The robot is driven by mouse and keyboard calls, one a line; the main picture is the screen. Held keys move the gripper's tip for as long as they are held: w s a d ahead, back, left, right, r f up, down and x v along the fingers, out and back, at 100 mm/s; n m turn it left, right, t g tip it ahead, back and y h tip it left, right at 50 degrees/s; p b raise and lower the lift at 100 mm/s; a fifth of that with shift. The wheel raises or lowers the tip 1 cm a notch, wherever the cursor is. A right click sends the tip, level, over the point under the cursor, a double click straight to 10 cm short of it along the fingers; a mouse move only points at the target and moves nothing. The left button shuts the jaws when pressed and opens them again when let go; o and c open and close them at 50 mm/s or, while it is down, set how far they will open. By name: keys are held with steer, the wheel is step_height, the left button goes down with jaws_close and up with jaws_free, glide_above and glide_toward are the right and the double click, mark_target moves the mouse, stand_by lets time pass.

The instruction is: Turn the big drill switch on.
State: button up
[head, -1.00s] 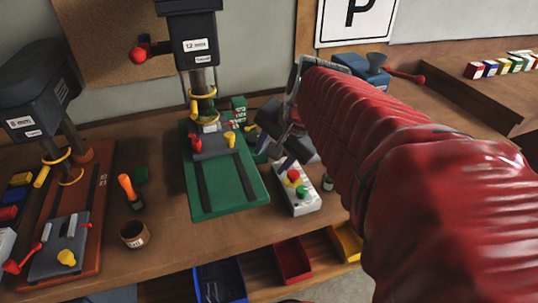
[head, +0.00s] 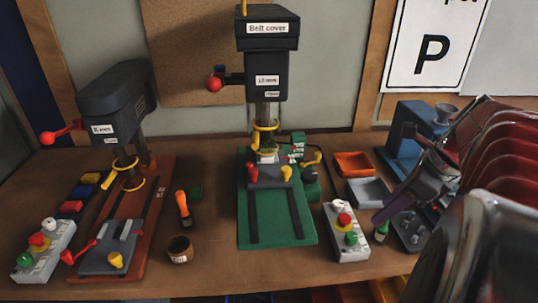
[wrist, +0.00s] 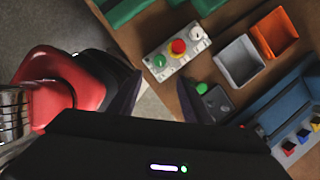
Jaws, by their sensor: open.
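The big drill (head: 268,70) is dark grey, labelled "Belt cover" and "12 mm", and stands on a green base (head: 280,222). To the right of that base, in the head view, is a pale switch box (head: 346,246) with a white knob (head: 338,205), a red button (head: 344,220) and a green button (head: 351,238). The box also shows in the wrist view (wrist: 169,54), beyond the fingertips. My gripper (wrist: 158,82) is open and empty, apart from the box. In the head view it is right of the box, partly hidden by my arm.
A smaller drill (head: 112,100) labelled 8 mm stands left with its own switch box (head: 45,255). Orange (head: 353,164) and grey (head: 368,192) trays sit behind the box. A green-capped bottle (head: 382,231) stands close right of it. A blue machine (head: 405,130) is at back right.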

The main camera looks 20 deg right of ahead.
mark_target(352, 235)
steer(key=x, duration=1.4)
steer(key=shift+w+r, duration=0.1)
steer(key=shift+c, duration=0.5)
steer(key=c, duration=0.9)
